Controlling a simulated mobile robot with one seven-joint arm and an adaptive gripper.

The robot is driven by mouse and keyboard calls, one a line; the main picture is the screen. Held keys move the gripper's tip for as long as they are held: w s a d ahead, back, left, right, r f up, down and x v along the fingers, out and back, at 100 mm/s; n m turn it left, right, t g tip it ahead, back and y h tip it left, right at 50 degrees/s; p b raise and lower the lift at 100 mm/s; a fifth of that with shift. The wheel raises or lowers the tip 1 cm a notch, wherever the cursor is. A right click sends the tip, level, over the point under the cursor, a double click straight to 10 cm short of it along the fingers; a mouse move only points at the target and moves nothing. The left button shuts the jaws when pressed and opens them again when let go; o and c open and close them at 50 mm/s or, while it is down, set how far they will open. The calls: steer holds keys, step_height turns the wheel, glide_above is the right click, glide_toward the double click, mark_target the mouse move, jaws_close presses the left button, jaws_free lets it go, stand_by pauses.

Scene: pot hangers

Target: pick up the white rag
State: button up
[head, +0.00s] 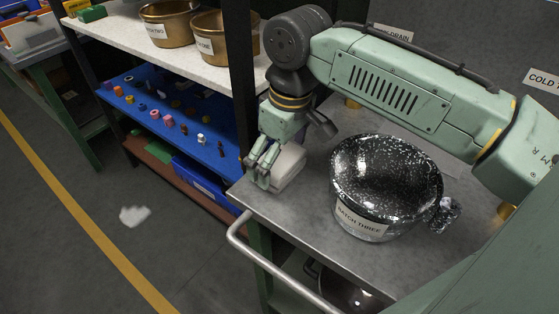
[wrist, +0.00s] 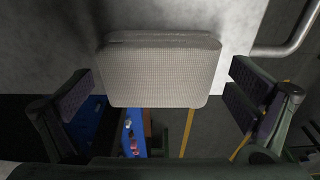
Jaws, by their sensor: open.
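The white rag (head: 288,166) looks like a thick, folded, off-white pad with a woven texture. It lies at the front left corner of the grey metal worktop (head: 300,205). In the wrist view the rag (wrist: 160,72) sits in the middle, its near edge overhanging the worktop edge. My gripper (head: 262,172) is at the rag's left side in the head view and partly covers it. In the wrist view the open fingers stand apart to the left and right of the rag, with visible gaps on both sides.
A black speckled pot (head: 385,185) labelled "BATCH THREE" stands right of the rag, with a crumpled shiny wad (head: 446,214) beside it. A metal rail (head: 262,262) runs along the worktop front. Brass pots (head: 168,22) stand on the left shelf. A white patch (head: 134,215) lies on the floor.

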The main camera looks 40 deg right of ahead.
steer(key=shift+w+f, duration=0.1)
steer(key=shift+f, duration=0.55)
steer(key=shift+c, duration=0.6)
steer(key=c, duration=1)
